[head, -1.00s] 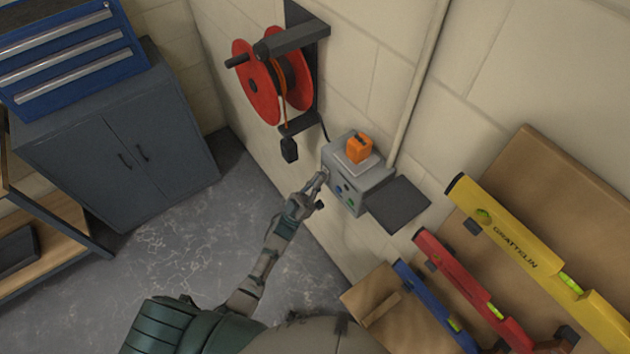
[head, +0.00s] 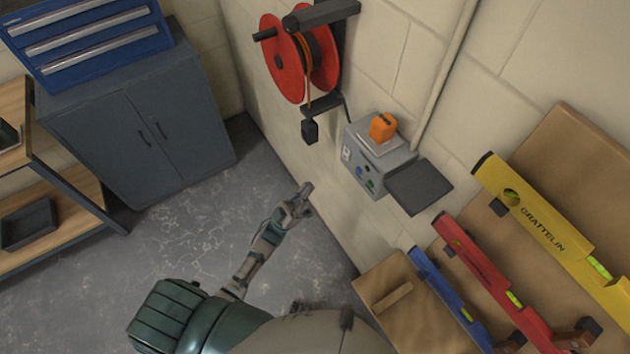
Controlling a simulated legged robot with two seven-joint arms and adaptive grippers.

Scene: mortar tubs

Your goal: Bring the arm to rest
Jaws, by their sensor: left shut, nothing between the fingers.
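My left arm comes in from the bottom of the head view. Its gripper (head: 304,191) is shut and empty, held in the air in front of the block wall. It is apart from the grey wall box (head: 364,172), to the box's lower left. The box has coloured buttons on its front and an orange plug-like block (head: 383,127) on top. A dark flap (head: 419,187) sticks out at the box's right side. My right gripper is not in view.
A red cable reel (head: 284,60) hangs on the wall, with a black plug (head: 310,132) dangling. A brown board (head: 585,190) at right carries yellow, red and blue levels. A grey cabinet (head: 150,120) and a shelf (head: 60,205) stand at left. The floor between is clear.

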